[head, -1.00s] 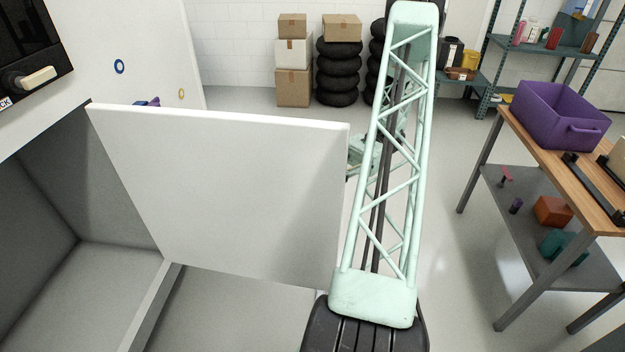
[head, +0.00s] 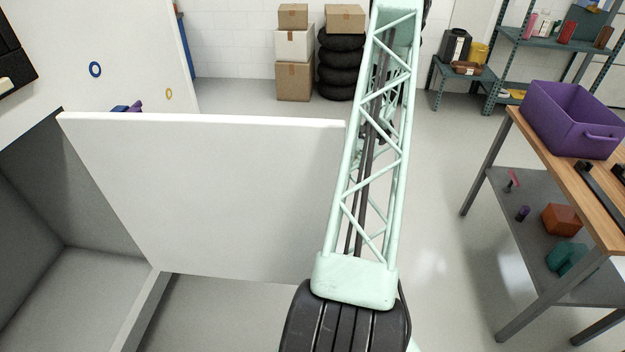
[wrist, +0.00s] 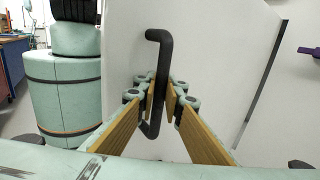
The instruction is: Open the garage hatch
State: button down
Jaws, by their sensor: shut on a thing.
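The white garage hatch (head: 215,195) stands swung open in the head view, its panel reaching out from the compartment toward my arm. In the wrist view the hatch's outer face (wrist: 215,60) carries a black bar handle (wrist: 163,75). My gripper (wrist: 160,100) is shut on this handle, with its fingers on both sides of the bar.
The open grey compartment (head: 85,290) lies at the left. A wooden workbench (head: 540,160) with a purple crate (head: 570,120) stands at the right. Stacked tyres (head: 340,70) and cardboard boxes (head: 295,80) stand at the back wall. The floor between hatch and bench is clear.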

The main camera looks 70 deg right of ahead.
jog(key=shift+s, duration=0.15)
jog(key=c, duration=2.8)
grip_release()
jog(key=shift+s, duration=0.1)
jog(key=shift+o, duration=0.4)
jog(key=shift+d, duration=0.1)
jog(key=v, duration=1.1)
jog(key=shift+d, duration=0.4)
jog(key=shift+r, duration=0.1)
